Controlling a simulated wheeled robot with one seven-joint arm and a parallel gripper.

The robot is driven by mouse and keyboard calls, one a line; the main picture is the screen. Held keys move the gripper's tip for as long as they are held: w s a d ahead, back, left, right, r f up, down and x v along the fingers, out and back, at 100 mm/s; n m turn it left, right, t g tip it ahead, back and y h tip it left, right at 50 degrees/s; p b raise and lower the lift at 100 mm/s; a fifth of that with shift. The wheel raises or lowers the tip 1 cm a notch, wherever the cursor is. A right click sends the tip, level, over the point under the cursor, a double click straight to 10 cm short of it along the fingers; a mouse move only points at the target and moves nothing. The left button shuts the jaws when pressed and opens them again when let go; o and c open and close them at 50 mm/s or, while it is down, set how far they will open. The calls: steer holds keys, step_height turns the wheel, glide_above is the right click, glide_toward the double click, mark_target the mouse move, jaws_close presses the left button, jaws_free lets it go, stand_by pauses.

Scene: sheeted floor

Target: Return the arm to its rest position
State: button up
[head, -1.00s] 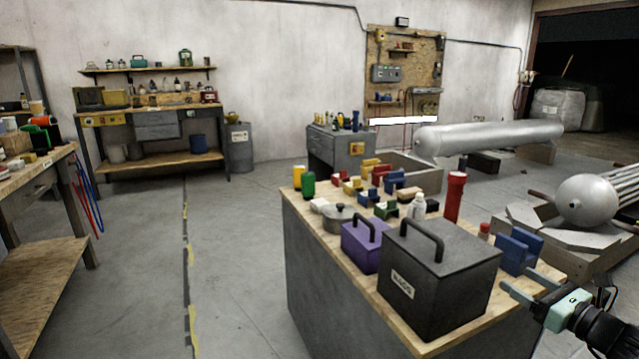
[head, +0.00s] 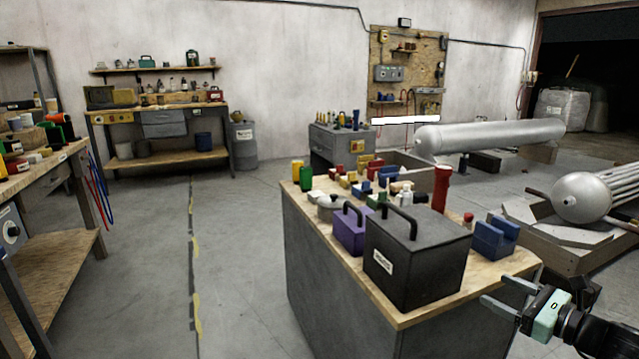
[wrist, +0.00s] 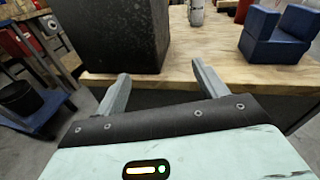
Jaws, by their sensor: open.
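My gripper (head: 508,297) is at the lower right of the head view, just off the near right edge of the bench (head: 408,317). Its two grey fingers are apart with nothing between them. In the wrist view my gripper (wrist: 160,85) also shows open and empty, its fingers pointing at the bench edge (wrist: 235,75). A black lidded box (head: 415,260) stands on the bench to the left of my gripper. A blue V-shaped block (head: 495,240) stands on the bench beyond it.
A purple box (head: 350,232), a red cylinder (head: 440,190) and several small parts crowd the bench top. A silver tank (head: 582,198) lies on a support at the right. The floor (head: 240,270) left of the bench is clear.

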steer(key=s+a+f+n+g+y, duration=0.1)
steer(key=a+n+g, duration=0.2)
steer(key=a, duration=0.2)
steer(key=s+a+f+n+g+y, duration=0.2)
steer(key=a+n, duration=0.1)
steer(key=a, duration=0.2)
steer(key=s+a+f+n+g+h, duration=0.3)
steer(key=s+a+n+g+h, duration=0.1)
steer(key=s+a+n+g, duration=1.05)
steer(key=s+a+r+n+t+h, duration=0.1)
steer(key=s+r+n+t+h, duration=0.1)
steer(key=s+r+n+h, duration=0.45)
steer(key=s+a+r+n+t+h, duration=0.1)
steer(key=s+r+n+t, duration=0.25)
steer(key=r+n, duration=0.55)
step_height(320, 180, up, 15)
steer(key=p, duration=1.5)
steer(key=shift+s+a+r+g, duration=0.2)
steer(key=shift+s+g, duration=0.05)
steer(key=shift+g, duration=0.05)
